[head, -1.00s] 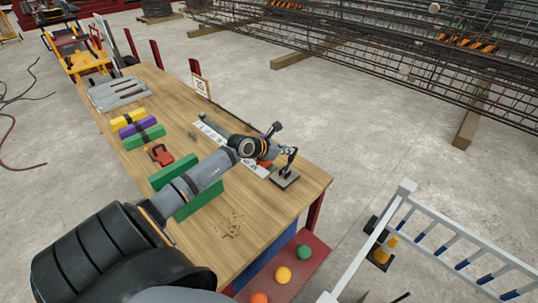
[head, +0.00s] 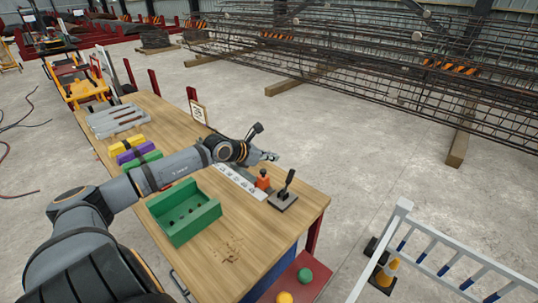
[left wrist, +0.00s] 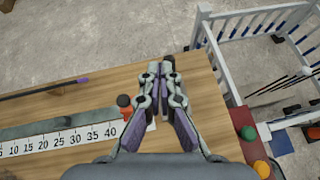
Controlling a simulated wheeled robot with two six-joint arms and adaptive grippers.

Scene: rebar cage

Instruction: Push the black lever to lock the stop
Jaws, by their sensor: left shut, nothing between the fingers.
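The black lever (head: 287,184) stands on a grey base plate at the table's right end in the head view, its handle leaning slightly right. The orange-red stop (head: 263,181) sits just left of it, at the end of a white scale; it also shows in the left wrist view (left wrist: 124,101), near the 40 mark. My left gripper (head: 269,156) is shut and empty, above and beyond the stop and lever, apart from the lever. In the left wrist view its closed fingers (left wrist: 162,72) hide most of the lever area. My right gripper is not in view.
A green open box (head: 186,215) stands on the wooden table (head: 240,210) under my left arm. Yellow, purple and green blocks and a grey tray (head: 116,118) lie farther left. A sign (head: 198,112) stands at the far edge. A white railing (head: 440,235) is at the right.

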